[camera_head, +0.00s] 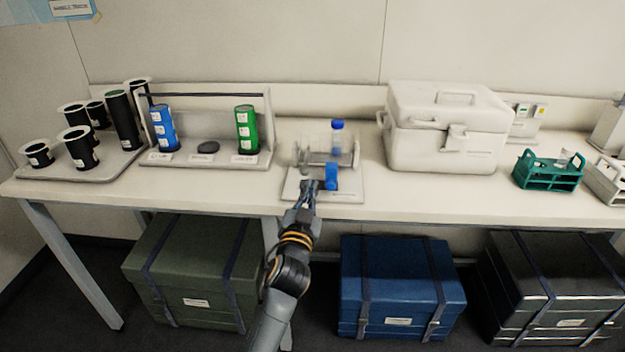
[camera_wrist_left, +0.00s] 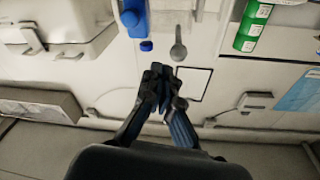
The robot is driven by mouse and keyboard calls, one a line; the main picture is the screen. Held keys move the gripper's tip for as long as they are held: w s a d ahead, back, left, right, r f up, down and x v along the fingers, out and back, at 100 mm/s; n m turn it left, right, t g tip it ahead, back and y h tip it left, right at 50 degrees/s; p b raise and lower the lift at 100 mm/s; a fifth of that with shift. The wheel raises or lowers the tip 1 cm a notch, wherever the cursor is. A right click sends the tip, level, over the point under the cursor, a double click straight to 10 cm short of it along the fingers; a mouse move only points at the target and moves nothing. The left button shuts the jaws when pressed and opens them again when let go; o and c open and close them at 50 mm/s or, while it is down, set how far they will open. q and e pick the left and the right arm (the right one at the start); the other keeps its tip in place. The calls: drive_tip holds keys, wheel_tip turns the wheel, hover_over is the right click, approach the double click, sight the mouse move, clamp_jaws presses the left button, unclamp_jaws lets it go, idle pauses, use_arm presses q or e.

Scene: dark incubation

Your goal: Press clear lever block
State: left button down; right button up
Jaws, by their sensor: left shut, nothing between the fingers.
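The clear lever block (camera_head: 310,155) stands on a pale base plate (camera_head: 345,192) at the middle of the bench. A blue-capped vial (camera_head: 337,138) stands upright at it, and a blue piece (camera_head: 331,177) sits at its front. My left gripper (camera_head: 313,187) is shut and empty at the front of the plate, just left of the blue piece. In the left wrist view its fingertips (camera_wrist_left: 160,72) are together, below a small blue part (camera_wrist_left: 147,46) and a grey spoon-shaped piece (camera_wrist_left: 179,47). I cannot tell whether they touch anything. My right gripper is not in view.
A white cooler box (camera_head: 448,125) stands right of the block, with a green rack (camera_head: 548,172) further right. To the left are a stand with a blue cylinder (camera_head: 164,128) and a green cylinder (camera_head: 246,129), and a tray of several black tubes (camera_head: 77,148). Cases sit under the bench.

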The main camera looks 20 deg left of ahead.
use_arm(q)
drive_tip(key=v, duration=0.2)
drive_tip(key=f+v, duration=0.1)
drive_tip(key=v, duration=0.1)
drive_tip(key=shift+s+a+b, duration=0.15)
drive_tip(key=shift+s+b, duration=0.2)
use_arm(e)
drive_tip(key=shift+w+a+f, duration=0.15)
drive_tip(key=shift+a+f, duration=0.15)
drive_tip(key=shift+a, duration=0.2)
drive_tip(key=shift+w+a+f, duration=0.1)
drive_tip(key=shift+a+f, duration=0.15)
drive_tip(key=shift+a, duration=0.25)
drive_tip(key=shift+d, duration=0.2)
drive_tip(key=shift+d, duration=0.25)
